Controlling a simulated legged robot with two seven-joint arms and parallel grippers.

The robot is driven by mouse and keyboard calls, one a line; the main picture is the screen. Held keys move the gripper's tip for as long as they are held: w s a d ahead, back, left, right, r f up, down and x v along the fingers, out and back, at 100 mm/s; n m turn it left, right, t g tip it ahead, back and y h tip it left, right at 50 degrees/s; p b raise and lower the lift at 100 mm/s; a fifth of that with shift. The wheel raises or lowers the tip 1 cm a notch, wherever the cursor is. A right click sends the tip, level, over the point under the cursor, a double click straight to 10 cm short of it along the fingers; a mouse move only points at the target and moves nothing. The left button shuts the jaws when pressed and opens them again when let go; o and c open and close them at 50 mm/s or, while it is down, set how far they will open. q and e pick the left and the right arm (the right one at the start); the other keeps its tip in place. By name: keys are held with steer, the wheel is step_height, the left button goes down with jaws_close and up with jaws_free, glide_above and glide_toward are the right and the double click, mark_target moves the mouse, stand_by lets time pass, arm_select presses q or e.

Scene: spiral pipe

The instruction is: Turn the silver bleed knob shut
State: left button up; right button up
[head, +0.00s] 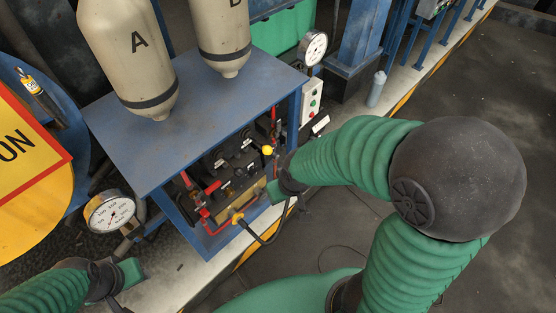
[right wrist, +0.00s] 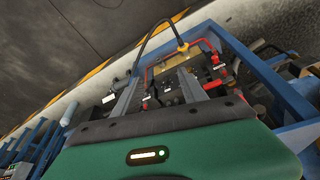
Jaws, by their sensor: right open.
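The valve panel (head: 228,170) sits under the blue bench, with black fittings, red handles and a brass block; it also shows in the right wrist view (right wrist: 172,72). I cannot pick out the silver bleed knob for certain among these small fittings. My right gripper (head: 270,190) is at the panel's right front side. In the right wrist view its two grey fingers (right wrist: 158,95) are apart, pointing at the panel, with nothing clearly held between them. My left gripper (head: 132,270) is at the lower left, below the round gauge, apart from the panel; its fingers cannot be made out.
A pressure gauge (head: 110,212) stands at left. A black hose (head: 270,240) loops out in front. Open floor (head: 480,110) lies at right.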

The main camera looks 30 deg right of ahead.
steer(key=w+d+f+m+t+b, duration=0.1)
steer(key=w+d+f+t+b, duration=0.1)
steer(key=w+d+f+b, duration=0.45)
steer(key=w+d+f+m+t+b, duration=0.1)
steer(key=w+f+b, duration=0.2)
steer(key=f, duration=0.6)
steer(key=m+t+y+b, duration=0.5)
steer(key=t+b, duration=0.6)
steer(key=b, duration=0.7)
glide_toward(277, 158)
steer(key=shift+m+h, duration=0.4)
steer(key=shift+m, duration=0.2)
steer(key=b+x, duration=0.6)
steer(key=x, duration=0.2)
steer(key=shift+w+a, duration=0.15)
steer(key=shift+w, duration=0.15)
steer(key=shift+w+a+r, duration=0.1)
steer(key=shift+w, duration=0.25)
arm_select(q)
steer(key=s+x, duration=0.2)
steer(key=x, duration=0.9)
steer(key=s+f+x, duration=0.1)
steer(key=s+x, duration=0.2)
steer(key=x, duration=0.9)
steer(key=s+x, duration=0.3)
steer(key=x, duration=0.9)
steer(key=shift+w+f, duration=0.15)
steer(key=shift+f, duration=0.5)
steer(key=shift+d, duration=0.1)
